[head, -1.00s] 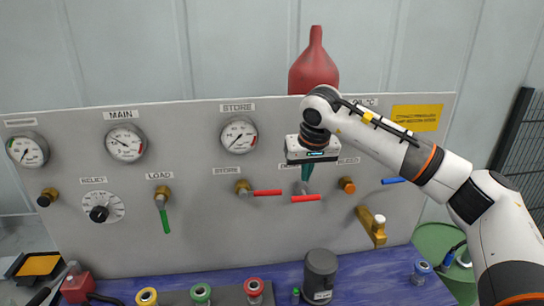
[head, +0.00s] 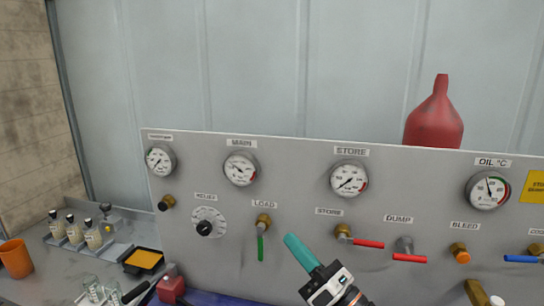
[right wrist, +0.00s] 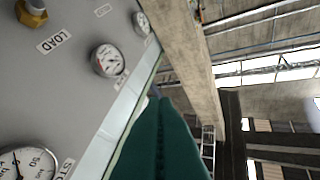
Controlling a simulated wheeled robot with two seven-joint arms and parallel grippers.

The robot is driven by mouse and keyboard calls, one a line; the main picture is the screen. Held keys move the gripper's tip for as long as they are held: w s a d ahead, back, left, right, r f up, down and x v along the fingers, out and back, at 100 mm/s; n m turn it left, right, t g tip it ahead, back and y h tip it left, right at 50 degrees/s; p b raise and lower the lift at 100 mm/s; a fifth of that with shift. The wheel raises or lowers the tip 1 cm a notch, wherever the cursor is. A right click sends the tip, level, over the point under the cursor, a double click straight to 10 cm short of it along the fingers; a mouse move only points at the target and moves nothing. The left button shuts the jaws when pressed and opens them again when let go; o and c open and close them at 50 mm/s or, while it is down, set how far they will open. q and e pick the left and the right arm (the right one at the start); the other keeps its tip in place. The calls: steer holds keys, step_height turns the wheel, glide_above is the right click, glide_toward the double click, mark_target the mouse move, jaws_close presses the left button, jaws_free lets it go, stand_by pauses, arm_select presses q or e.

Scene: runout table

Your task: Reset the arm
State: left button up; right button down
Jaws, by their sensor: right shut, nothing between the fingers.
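My right gripper (head: 288,239) is at the bottom middle of the head view, its teal fingers together and empty, pointing up and left. It is in front of the grey panel (head: 300,200), between the green LOAD handle (head: 260,247), which hangs down, and the red STORE lever (head: 368,243), which lies sideways. It appears apart from both. In the right wrist view the closed teal fingers (right wrist: 162,97) point up the picture beside the panel's edge, with the LOAD label and gauges to their left. My left gripper is not in view.
A red DUMP lever (head: 408,258) and a blue lever (head: 522,259) stick out at the right. A red bottle (head: 434,120) stands behind the panel. Small bottles (head: 75,232), an orange cup (head: 15,258) and an orange tray (head: 143,259) are at the left.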

steer(key=s+d+f+m+g+h, duration=0.1)
steer(key=s+d+f+m+h, duration=0.1)
steer(key=d+f+m+h, duration=0.75)
steer(key=s+d+f+m+g+h, duration=0.1)
steer(key=s+d+f+m+h, duration=0.25)
steer(key=f+m+h, duration=0.95)
steer(key=s+d+f+m+g+y, duration=0.1)
steer(key=s+f+m+g+y, duration=0.15)
steer(key=s+m+g, duration=0.35)
steer(key=s+d+f+m+g+y, duration=0.1)
steer(key=s+f+m+y, duration=0.2)
steer(key=s, duration=0.4)
steer(key=s+d+f+m+g+y, duration=0.1)
steer(key=s+f+m+g, duration=0.35)
steer(key=s, duration=0.25)
step_height(320, 180, down, 30)
steer(key=s+b, duration=0.1)
steer(key=b, duration=0.4)
steer(key=s+d+f+g+b, duration=0.1)
steer(key=s+f+b, duration=0.1)
steer(key=s+f, duration=0.6)
steer(key=s+d+f+g+b, duration=0.1)
steer(key=s+d+f+b, duration=0.1)
steer(key=s+f, duration=0.7)
step_height(320, 180, down, 6)
steer(key=shift+r+b, duration=0.2)
steer(key=shift+b, duration=0.45)
